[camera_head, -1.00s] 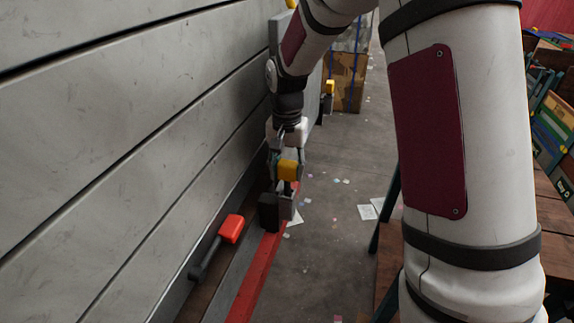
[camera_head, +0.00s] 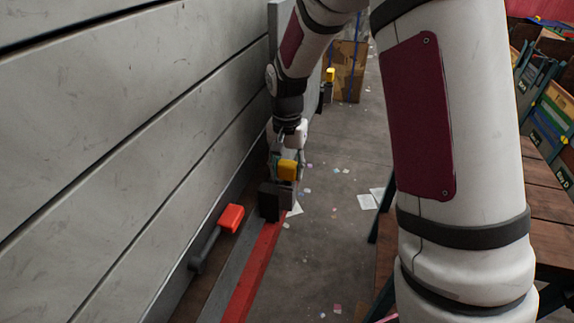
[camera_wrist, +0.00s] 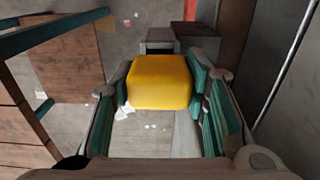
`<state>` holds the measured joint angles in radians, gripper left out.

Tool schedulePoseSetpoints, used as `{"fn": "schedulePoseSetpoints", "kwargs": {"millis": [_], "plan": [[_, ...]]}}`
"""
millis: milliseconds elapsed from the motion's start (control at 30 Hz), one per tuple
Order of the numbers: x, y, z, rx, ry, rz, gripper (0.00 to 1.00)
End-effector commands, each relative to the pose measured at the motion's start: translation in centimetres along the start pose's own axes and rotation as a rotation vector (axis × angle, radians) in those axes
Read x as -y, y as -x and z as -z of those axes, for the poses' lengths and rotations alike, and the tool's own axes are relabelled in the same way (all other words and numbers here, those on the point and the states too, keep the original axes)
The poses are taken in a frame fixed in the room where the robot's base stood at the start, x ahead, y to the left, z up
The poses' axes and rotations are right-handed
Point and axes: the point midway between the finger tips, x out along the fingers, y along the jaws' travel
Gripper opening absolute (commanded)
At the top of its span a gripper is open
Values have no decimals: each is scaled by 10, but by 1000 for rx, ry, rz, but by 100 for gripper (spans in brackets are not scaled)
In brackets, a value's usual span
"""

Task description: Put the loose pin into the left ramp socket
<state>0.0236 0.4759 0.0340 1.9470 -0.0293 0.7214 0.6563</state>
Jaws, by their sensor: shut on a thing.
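My gripper (camera_head: 286,168) is shut on the yellow block-shaped head of the loose pin (camera_head: 287,171). In the wrist view the yellow head (camera_wrist: 160,82) sits between the green-lined fingers of the gripper (camera_wrist: 162,90). Directly below the head in the head view is a dark grey socket block (camera_head: 269,203) at the end of the red-edged ramp. The head is right above or against its top. The pin's shank is hidden, so I cannot tell whether it is inside the socket. Part of the block shows beyond the head in the wrist view (camera_wrist: 158,36).
A red-headed mallet (camera_head: 217,238) lies on the ledge beside the grey panelled wall (camera_head: 110,130). Another yellow-topped piece (camera_head: 330,75) stands farther back, near a cardboard box (camera_head: 349,72). A wooden bench (camera_head: 549,205) is at right. Paper scraps litter the floor.

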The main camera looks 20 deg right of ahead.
Motion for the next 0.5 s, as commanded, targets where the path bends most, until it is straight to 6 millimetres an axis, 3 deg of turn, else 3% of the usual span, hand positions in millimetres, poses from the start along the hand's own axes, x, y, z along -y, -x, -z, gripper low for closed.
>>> {"fn": "schedulePoseSetpoints", "kwargs": {"millis": [33, 133, 500], "plan": [[0, -1, 0, -1, 0, 1, 43], [0, 0, 0, -1, 0, 1, 65], [0, 2, 0, 0, 0, 0, 65]]}}
